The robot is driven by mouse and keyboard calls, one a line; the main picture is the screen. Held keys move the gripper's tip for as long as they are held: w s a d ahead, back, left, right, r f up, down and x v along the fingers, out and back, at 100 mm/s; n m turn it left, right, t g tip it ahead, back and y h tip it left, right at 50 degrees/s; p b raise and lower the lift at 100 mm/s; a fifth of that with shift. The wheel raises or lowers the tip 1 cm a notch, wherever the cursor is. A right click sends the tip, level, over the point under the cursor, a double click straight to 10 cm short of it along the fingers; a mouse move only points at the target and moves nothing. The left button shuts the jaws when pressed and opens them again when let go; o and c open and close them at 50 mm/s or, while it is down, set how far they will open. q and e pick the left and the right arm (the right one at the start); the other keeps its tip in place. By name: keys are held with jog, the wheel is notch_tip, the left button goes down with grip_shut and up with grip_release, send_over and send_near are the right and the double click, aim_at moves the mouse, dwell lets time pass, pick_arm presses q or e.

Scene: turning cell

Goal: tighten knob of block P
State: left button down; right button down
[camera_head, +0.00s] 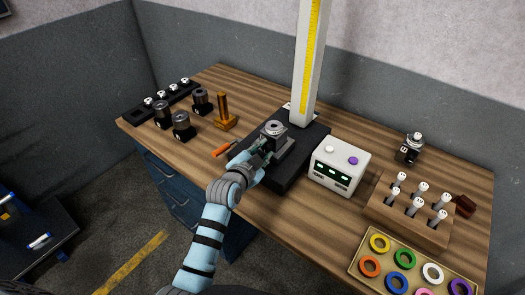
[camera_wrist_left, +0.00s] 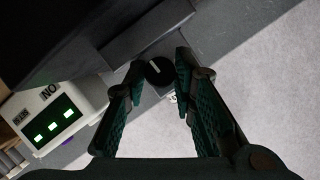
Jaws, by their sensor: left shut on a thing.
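A grey block with a round top (camera_head: 275,130) stands on a black base plate at the foot of a white column. In the left wrist view a round black knob (camera_wrist_left: 159,70) with a white mark line sits on its dark face. A small light label beside the knob is partly hidden and I cannot read it, so I cannot confirm the letter P. My left gripper (camera_head: 262,152) is at the near side of the block. In the left wrist view my left gripper (camera_wrist_left: 158,75) has its two green-padded fingers on either side of the knob, shut on it. My right gripper is out of view.
A white box with green displays (camera_head: 340,165) stands right of the base plate (camera_head: 292,177). The white column (camera_head: 308,65) rises behind the block. An orange-handled tool (camera_head: 222,150) lies left of my wrist. A wooden pin rack (camera_head: 412,222) and ring tray (camera_head: 355,262) are at right.

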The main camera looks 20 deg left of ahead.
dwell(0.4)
pick_arm(q)
jog(key=c, duration=1.3)
grip_release()
jog(key=shift+c, duration=0.2)
jog(key=v, duration=1.2)
jog(key=shift+d+f, duration=0.1)
jog(key=shift+f, duration=0.05)
